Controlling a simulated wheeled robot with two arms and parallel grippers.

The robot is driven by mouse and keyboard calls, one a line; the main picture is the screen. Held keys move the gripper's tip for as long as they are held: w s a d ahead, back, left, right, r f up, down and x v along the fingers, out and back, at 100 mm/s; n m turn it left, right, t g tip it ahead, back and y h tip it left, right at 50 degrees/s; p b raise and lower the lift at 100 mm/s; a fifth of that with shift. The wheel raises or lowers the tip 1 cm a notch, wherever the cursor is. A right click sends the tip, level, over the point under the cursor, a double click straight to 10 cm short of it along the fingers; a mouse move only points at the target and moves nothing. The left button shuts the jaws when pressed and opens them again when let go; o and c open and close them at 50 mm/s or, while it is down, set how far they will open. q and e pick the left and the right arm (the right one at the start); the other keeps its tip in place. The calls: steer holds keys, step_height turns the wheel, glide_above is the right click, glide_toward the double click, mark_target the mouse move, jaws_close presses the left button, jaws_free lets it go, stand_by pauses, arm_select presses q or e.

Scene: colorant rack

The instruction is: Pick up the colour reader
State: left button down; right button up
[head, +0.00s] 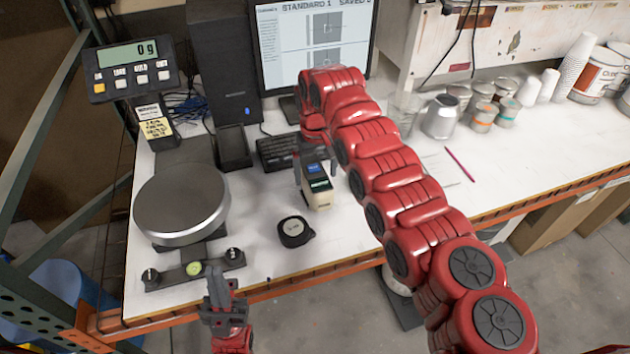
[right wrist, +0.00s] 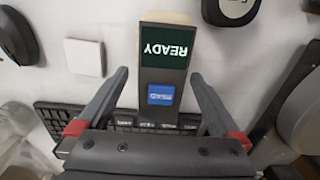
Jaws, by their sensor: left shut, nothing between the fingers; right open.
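In the right wrist view the colour reader (right wrist: 165,77) shows a green "READY" screen and a blue "READ" button. My right gripper (head: 315,179) is open above it. In the right wrist view the fingers of my right gripper (right wrist: 160,76) lie to either side of the reader, with gaps showing. Whether they are down at its height is hard to tell. My left gripper (head: 218,280) is shut and empty at the table's front edge.
A black round object (head: 294,231) lies in front of the reader. A keyboard (head: 277,152) and a black stand (head: 233,147) are behind it. A scale with a round pan (head: 181,204) stands left. Cans and cups (head: 482,116) stand back right. The table's right front is mostly clear.

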steer(key=shift+f+p, duration=0.25)
steer(key=shift+p, duration=0.1)
step_height(320, 180, down, 4)
steer(key=shift+s+a+r+p, duration=0.1)
steer(key=shift+p, duration=0.85)
steer(key=shift+f, duration=0.35)
jaws_close()
